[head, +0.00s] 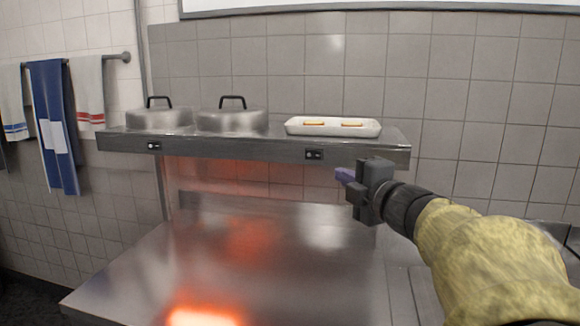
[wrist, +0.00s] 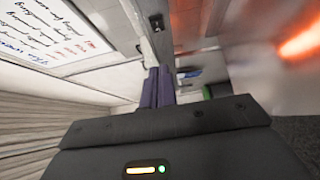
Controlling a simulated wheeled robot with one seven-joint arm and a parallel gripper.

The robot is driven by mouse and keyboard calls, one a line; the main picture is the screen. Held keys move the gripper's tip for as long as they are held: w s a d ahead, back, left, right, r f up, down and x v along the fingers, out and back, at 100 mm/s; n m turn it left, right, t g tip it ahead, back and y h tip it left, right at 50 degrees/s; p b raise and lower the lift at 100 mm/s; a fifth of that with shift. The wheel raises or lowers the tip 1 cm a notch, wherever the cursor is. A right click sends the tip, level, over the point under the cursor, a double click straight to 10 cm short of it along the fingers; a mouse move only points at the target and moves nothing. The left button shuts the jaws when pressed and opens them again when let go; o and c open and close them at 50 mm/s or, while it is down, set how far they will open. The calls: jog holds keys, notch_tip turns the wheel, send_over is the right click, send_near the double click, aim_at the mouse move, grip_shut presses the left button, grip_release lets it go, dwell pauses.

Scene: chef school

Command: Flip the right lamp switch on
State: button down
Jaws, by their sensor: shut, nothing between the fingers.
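The right lamp switch (head: 313,155) is a small dark plate with light marks on the front edge of the metal shelf (head: 220,147). I cannot make out its rocker position. My gripper (head: 343,175) is shut and empty, just right of and slightly below this switch, apparently apart from it. Its purple fingers lie together in the wrist view (wrist: 158,72). The left lamp switch (head: 154,146) sits farther left on the same edge. Orange light glows under the shelf's left part. Under the right part I see only a pale reflection.
Two lidded metal dishes (head: 232,121) and a white tray (head: 360,128) with two orange-topped items stand on the shelf. A bare steel counter (head: 270,280) lies below. Towels (head: 52,120) hang at the left. Space in front of the shelf edge is clear.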

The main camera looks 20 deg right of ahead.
jog(key=shift+w, duration=0.1)
jog(key=p, duration=0.1)
send_near(315, 155)
jog(key=w+a, duration=0.3)
jog(key=shift+w+d+p, duration=0.45)
jog(key=shift+w+d, duration=0.6)
jog(key=shift+w, duration=0.15)
jog(key=shift+w+d, duration=0.2)
jog(key=shift+w, duration=0.1)
